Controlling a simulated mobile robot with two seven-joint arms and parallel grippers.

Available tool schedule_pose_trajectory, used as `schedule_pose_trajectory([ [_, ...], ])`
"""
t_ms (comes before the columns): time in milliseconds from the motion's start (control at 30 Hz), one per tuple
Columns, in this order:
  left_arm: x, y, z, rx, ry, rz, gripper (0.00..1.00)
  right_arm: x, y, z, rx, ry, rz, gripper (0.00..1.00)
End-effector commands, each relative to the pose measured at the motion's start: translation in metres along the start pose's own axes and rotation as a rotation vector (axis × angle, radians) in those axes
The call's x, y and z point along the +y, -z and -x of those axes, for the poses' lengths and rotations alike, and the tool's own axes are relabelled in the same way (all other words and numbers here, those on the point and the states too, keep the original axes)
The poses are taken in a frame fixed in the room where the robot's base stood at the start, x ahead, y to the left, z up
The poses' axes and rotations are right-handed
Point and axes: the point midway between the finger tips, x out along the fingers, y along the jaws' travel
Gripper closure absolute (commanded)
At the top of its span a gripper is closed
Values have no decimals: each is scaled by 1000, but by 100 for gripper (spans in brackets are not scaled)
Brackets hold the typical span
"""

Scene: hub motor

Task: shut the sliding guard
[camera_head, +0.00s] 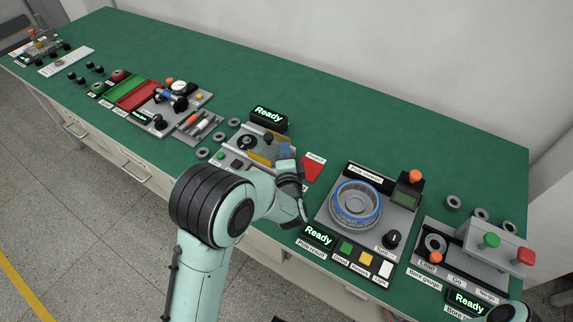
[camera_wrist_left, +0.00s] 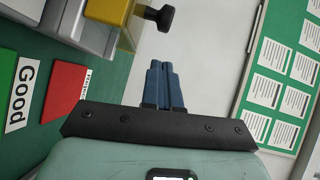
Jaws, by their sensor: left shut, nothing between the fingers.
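The sliding guard (camera_head: 261,159) is a yellow, see-through cover on the grey station in the middle of the bench. In the left wrist view the guard (camera_wrist_left: 108,14) shows at the top, with a black knob (camera_wrist_left: 159,18) sticking out from it. My left gripper (camera_head: 285,152) has its blue fingers at the right end of this station, close to the guard. In the left wrist view the fingers (camera_wrist_left: 164,84) are shut together, with nothing between them, and a gap shows between them and the knob. My arm and hand hide part of the station. My right gripper is not seen.
A red marked patch (camera_head: 312,170) lies right of the station. A grey device with a blue-ringed bowl (camera_head: 355,203) stands further right, then a bore gauge station (camera_head: 460,258). Red and green trays (camera_head: 135,93) lie left. The green bench (camera_head: 330,110) is clear behind.

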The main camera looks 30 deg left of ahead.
Motion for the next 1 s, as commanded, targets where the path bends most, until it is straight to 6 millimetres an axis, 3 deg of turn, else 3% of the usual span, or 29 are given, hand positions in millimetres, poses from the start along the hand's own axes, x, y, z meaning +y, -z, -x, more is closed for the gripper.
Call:
schedule_pose_trajectory([
  [33, 0, -10, -7, -6, 0, 0, 100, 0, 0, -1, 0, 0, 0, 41],
  [233, 0, -24, -22, -1, 0, 1, 100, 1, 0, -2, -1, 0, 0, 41],
  [733, -1, -31, -27, -1, 0, 1, 100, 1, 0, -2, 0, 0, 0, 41],
  [1000, -9, -79, -62, -6, 2, 2, 100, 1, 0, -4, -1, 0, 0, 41],
])
